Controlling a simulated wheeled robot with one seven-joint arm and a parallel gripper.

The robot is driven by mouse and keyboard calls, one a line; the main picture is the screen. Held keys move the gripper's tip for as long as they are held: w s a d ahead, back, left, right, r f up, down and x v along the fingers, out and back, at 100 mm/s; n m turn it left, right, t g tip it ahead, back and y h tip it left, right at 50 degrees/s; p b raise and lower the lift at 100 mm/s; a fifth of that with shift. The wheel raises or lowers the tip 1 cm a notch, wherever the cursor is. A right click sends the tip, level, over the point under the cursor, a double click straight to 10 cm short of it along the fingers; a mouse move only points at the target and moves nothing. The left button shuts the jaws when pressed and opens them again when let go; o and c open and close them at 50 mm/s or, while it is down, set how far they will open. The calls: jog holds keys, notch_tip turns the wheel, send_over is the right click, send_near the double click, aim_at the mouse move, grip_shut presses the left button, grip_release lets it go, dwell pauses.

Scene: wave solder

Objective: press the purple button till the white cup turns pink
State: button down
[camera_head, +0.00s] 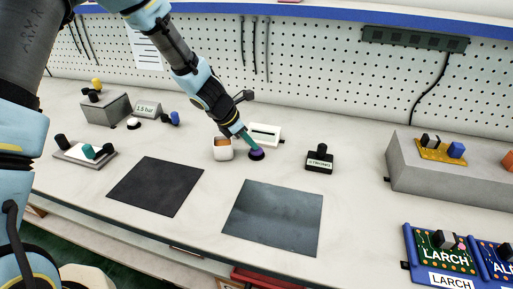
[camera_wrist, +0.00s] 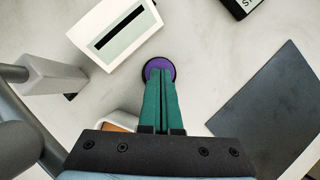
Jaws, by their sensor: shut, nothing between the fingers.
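The purple button (camera_head: 257,154) sits on the bench top beside the white cup. It also shows in the wrist view (camera_wrist: 159,67), round with a dark rim. My gripper (camera_head: 247,143) points down at it with its green fingers shut and nothing between them. In the wrist view the fingertips (camera_wrist: 159,76) overlap the button; whether they press it or only hover cannot be told. The white cup (camera_head: 223,154) stands just left of the button, with orange-brown inside and white walls. In the wrist view the cup (camera_wrist: 108,119) is mostly hidden behind my gripper.
A white device with a dark slot (camera_head: 266,129) stands behind the button. A black labelled box (camera_head: 319,161) is to the right. Two dark mats (camera_head: 155,186) (camera_head: 273,218) lie in front. Grey blocks and small parts stand farther left and right.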

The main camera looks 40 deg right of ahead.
jog(key=shift+f, duration=0.35)
jog(key=shift+r, duration=0.1)
jog(key=shift+r+p, duration=0.8)
jog(key=shift+r, duration=0.25)
